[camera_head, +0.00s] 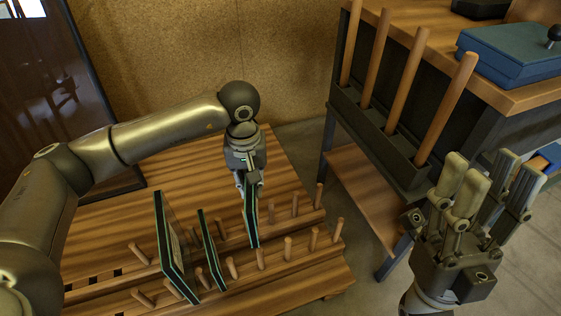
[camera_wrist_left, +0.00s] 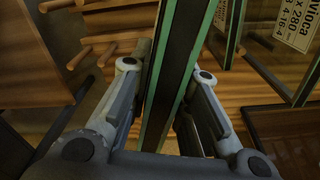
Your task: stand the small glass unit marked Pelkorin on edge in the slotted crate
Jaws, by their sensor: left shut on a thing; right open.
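My left gripper (camera_head: 249,182) is shut on the upper part of a narrow glass unit (camera_head: 251,218) with dark faces and green edges. The unit is on edge, nearly upright, among the pegs of the wooden slotted crate (camera_head: 300,278). I cannot tell whether its lower edge touches the crate. In the left wrist view the held unit (camera_wrist_left: 178,75) runs between the fingers; no marking on it is readable. To its left, a larger labelled unit (camera_head: 172,250) and a smaller unit (camera_head: 210,248) stand in the crate, leaning slightly. My right gripper (camera_head: 490,190) is open and empty.
Several wooden pegs (camera_head: 314,239) rise from the crate, with free slots to the right. A dark rack with tall wooden posts (camera_head: 376,80) stands beside a workbench (camera_head: 510,85) carrying a blue case (camera_head: 510,52). A dark panel (camera_head: 85,110) leans at left.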

